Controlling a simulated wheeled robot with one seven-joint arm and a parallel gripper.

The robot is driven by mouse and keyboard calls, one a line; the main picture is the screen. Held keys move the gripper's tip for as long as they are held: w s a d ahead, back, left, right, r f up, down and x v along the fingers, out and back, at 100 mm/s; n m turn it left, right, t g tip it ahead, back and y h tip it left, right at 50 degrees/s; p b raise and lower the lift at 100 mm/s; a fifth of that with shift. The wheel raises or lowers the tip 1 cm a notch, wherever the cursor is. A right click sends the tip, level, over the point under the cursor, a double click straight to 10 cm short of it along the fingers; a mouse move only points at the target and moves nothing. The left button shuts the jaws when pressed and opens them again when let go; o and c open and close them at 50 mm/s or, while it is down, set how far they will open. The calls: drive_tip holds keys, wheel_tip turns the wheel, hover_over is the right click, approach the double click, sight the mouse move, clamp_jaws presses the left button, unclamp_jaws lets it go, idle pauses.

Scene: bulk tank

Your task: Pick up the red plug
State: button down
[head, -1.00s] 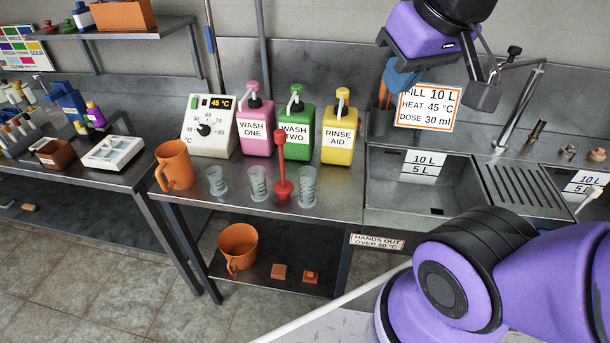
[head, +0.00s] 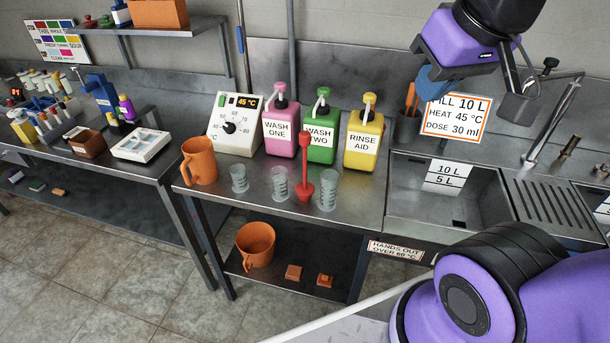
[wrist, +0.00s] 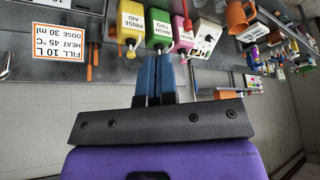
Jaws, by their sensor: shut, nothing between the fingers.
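No red thing is labelled as a plug. A tall red piece (head: 305,178) with a knob top and a flared base stands upright on the steel table among clear ribbed cups. A small, unclear red object (head: 90,20) sits on the upper left shelf. My gripper (head: 434,92) is at the upper right, in front of the wall sign, raised and well to the right of both. Its blue fingers are shut and empty; they also show close together in the wrist view (wrist: 155,62). No gripper contact with a red thing shows.
Pink, green and yellow pump bottles (head: 363,138) stand behind the cups. An orange jug (head: 199,162) and a temperature box (head: 233,124) are at the left. The sink (head: 400,203) is to the right. The front strip of the table is mostly clear.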

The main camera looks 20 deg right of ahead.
drive_tip(key=c, duration=1.2)
unclamp_jaws()
drive_tip(key=shift+w, duration=0.25)
drive_tip(key=o, duration=0.5)
drive_tip(key=w, duration=0.1)
drive_tip(key=w+n, duration=0.1)
drive_tip(key=w, duration=0.1)
drive_tip(key=w+a+n, duration=0.1)
drive_tip(key=w, duration=0.1)
drive_tip(key=shift+f+g, duration=0.25)
drive_tip(key=shift+g, duration=0.15)
drive_tip(key=shift+c, duration=0.2)
drive_tip(key=n+g+y, duration=0.1)
drive_tip(key=n+g, duration=0.2)
drive_tip(key=n, duration=0.6)
hover_over(306, 133)
drive_tip(key=d, duration=0.1)
wheel_tip(306, 133, down, 15)
drive_tip(key=shift+w+a+f, duration=0.1)
drive_tip(key=shift+a+f, duration=0.15)
drive_tip(key=shift+f, duration=1.45)
drive_tip(key=shift+s+a+f, duration=0.1)
drive_tip(key=shift+a+f, duration=0.1)
drive_tip(key=shift+f, duration=1.55)
drive_tip(key=shift+w+a+f, duration=0.1)
drive_tip(key=shift+a+f, duration=0.15)
drive_tip(key=shift+f, duration=1.45)
